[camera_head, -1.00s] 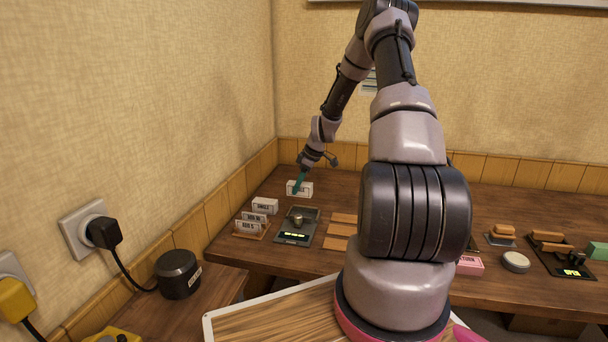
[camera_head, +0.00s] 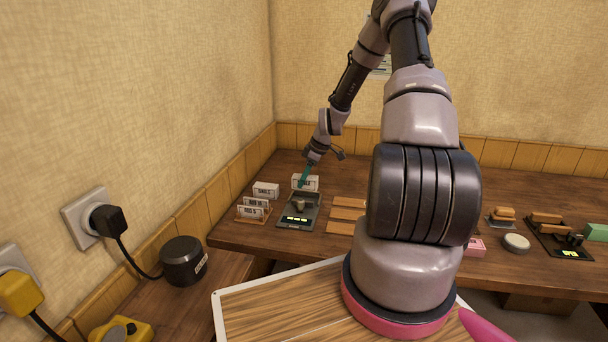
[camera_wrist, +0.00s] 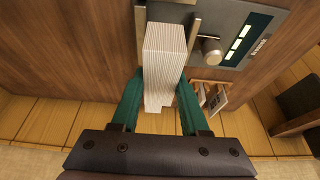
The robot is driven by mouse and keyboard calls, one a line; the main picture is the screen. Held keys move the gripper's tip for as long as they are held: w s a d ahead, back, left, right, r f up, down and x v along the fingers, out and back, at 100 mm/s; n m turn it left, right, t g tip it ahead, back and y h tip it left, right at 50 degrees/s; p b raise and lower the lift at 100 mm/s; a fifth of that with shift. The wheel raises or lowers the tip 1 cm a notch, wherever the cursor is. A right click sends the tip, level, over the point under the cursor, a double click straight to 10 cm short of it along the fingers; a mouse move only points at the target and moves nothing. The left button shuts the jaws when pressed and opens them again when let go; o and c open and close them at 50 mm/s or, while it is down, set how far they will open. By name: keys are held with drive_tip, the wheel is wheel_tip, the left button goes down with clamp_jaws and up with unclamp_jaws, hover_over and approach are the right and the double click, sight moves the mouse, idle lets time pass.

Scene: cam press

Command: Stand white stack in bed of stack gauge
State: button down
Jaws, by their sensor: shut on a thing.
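My gripper (camera_wrist: 160,85) has its two teal fingers on either side of the white stack (camera_wrist: 165,45), a block of thin white sheets, and is shut on it. In the wrist view the stack lies over the grey stack gauge (camera_wrist: 225,12), between two upright walls of its bed. I cannot tell whether the stack touches the bed floor. In the head view my gripper (camera_head: 301,182) is at the back of the gauge (camera_head: 288,222), whose display shows lit green bars. The stack is not clear to make out there.
A round metal knob (camera_wrist: 211,50) sits on the gauge beside the bed. The left wall is close.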

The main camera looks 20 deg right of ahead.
sight(304, 187)
drive_tip(key=shift+f, duration=1.95)
drive_tip(key=shift+s+f, duration=0.15)
drive_tip(key=shift+f, duration=0.2)
drive_tip(key=shift+s+f, duration=0.15)
drive_tip(key=shift+c, duration=1.7)
unclamp_jaws()
drive_tip(key=shift+c, duration=0.9)
drive_tip(key=shift+o, duration=1.3)
drive_tip(key=shift+w+d+r, duration=0.1)
drive_tip(key=shift+w+r, duration=0.1)
drive_tip(key=shift+r, duration=0.45)
wheel_tip(304, 187, up, 2)
drive_tip(key=shift+w+r, duration=0.1)
drive_tip(key=shift+r, duration=1.85)
